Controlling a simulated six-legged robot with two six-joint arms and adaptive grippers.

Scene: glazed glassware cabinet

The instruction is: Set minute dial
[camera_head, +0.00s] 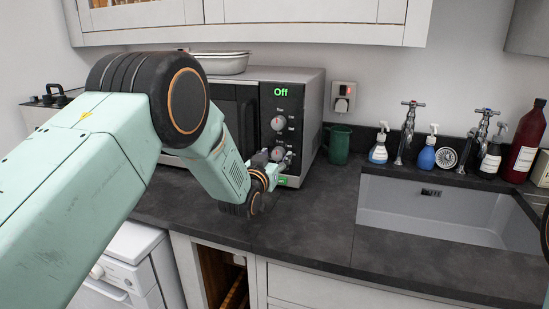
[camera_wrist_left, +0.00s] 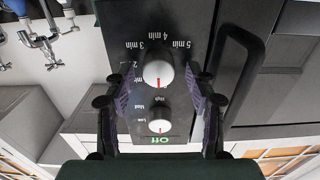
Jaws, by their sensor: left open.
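The minute dial (camera_head: 276,154) is the lower white knob on the microwave's (camera_head: 313,95) dark front panel. The wrist view is upside down and shows the minute dial (camera_wrist_left: 158,73) with minute marks around it and a red pointer line. My left gripper (camera_head: 275,161) is at the panel by this dial. In the wrist view my left gripper (camera_wrist_left: 160,78) is open, with one finger on each side of the dial and gaps between. The power dial (camera_head: 277,123) sits above it, marked Low, Med and High in the wrist view. The green display (camera_head: 281,92) reads Off.
The microwave door handle (camera_wrist_left: 240,70) is close beside one finger in the wrist view. A green mug (camera_head: 339,145) stands right of the microwave. A sink (camera_head: 440,212) with taps and bottles is further right. The dark counter (camera_head: 300,220) in front is clear.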

